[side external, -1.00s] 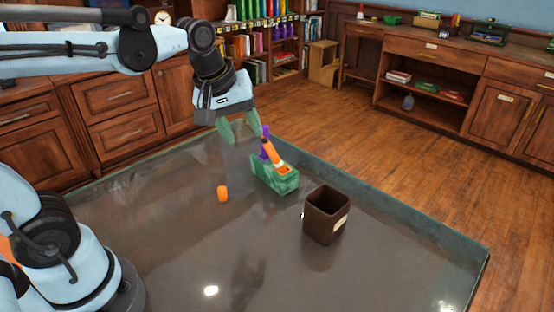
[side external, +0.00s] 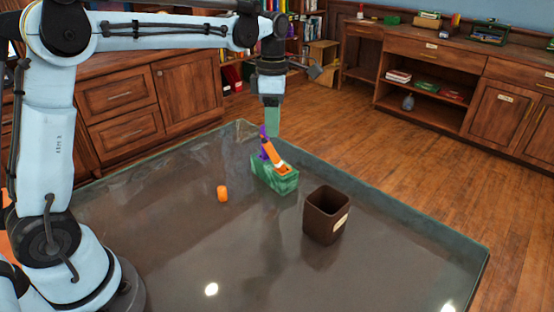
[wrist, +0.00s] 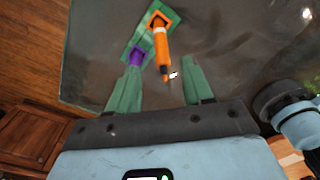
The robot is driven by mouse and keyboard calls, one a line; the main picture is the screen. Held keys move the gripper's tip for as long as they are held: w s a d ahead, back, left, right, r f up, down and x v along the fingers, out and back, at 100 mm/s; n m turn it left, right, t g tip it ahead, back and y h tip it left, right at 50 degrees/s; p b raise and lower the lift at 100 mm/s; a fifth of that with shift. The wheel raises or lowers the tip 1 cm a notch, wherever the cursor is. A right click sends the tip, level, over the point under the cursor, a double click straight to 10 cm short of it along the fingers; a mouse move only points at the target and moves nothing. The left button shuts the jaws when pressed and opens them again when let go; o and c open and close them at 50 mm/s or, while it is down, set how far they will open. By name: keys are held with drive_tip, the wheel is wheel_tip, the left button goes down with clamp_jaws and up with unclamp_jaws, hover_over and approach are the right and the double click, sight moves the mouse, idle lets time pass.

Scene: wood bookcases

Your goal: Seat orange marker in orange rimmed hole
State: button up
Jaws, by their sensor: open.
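A green block (side external: 275,180) stands on the dark tray-like table, and also shows in the wrist view (wrist: 171,17). My gripper (side external: 273,133) points down above the block, open and empty.
A brown square bin (side external: 326,214) stands to the right. The table has a raised rim (side external: 420,207). Its front area is clear.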

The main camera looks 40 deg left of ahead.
sight(274, 154)
drive_tip(key=shift+s+d+f, duration=0.1)
drive_tip(key=shift+f, duration=2.25)
drive_tip(key=shift+d+f, duration=0.1)
drive_tip(key=shift+f, duration=2.25)
drive_tip(key=shift+c, duration=0.4)
clamp_jaws()
